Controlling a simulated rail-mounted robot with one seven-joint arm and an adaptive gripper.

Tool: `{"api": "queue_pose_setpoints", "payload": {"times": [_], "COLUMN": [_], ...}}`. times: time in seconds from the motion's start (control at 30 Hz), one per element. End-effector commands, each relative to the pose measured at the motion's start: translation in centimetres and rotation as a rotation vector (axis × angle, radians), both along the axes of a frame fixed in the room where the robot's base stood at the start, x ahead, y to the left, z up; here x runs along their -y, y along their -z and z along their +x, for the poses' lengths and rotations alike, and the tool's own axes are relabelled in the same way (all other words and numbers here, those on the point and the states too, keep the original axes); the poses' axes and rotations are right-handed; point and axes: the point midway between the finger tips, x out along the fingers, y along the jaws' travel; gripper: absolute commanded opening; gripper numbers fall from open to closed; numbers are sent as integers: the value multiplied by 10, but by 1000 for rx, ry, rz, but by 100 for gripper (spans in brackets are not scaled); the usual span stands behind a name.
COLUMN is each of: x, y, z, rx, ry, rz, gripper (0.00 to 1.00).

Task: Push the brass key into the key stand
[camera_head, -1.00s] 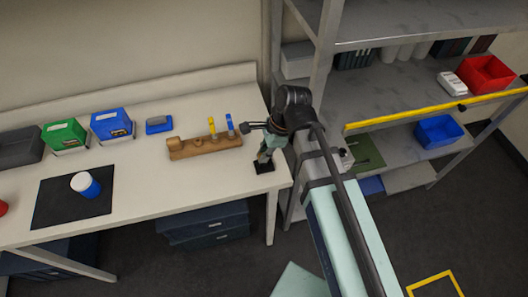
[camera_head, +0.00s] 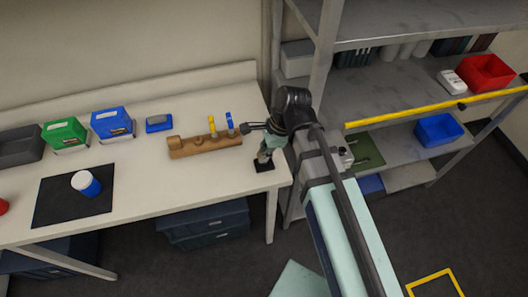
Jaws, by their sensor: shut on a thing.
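The key stand (camera_head: 205,146) is a long brown wooden block on the right part of the white table. A yellow upright piece (camera_head: 212,125) and a blue upright piece (camera_head: 229,122) stand at its right half. My gripper (camera_head: 263,159) is small and partly hidden by my arm. It points down at the table's right end, low over a small black pad (camera_head: 264,167), to the right of the stand and apart from it. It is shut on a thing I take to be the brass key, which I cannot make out.
A blue box (camera_head: 112,125), a green box (camera_head: 64,137) and a small blue item (camera_head: 159,123) stand left of the stand. A white and blue container (camera_head: 86,183) sits on a black mat (camera_head: 50,206). A grey shelf (camera_head: 400,88) stands at right. The table front is clear.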

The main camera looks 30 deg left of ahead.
Motion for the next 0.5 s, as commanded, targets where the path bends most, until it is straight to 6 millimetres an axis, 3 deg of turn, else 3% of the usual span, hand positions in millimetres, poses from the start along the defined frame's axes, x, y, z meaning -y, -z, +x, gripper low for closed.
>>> {"api": "queue_pose_setpoints", "payload": {"times": [0.17, 0.2, 0.27, 0.5], "x": [0, 0, 0, 0], "y": [1, 1, 1, 1], "z": [0, 0, 0, 0], "rx": [0, 0, 0, 0], "ry": [0, 0, 0, 0], "rz": [0, 0, 0, 0], "gripper": [0, 19, 40, 41]}}
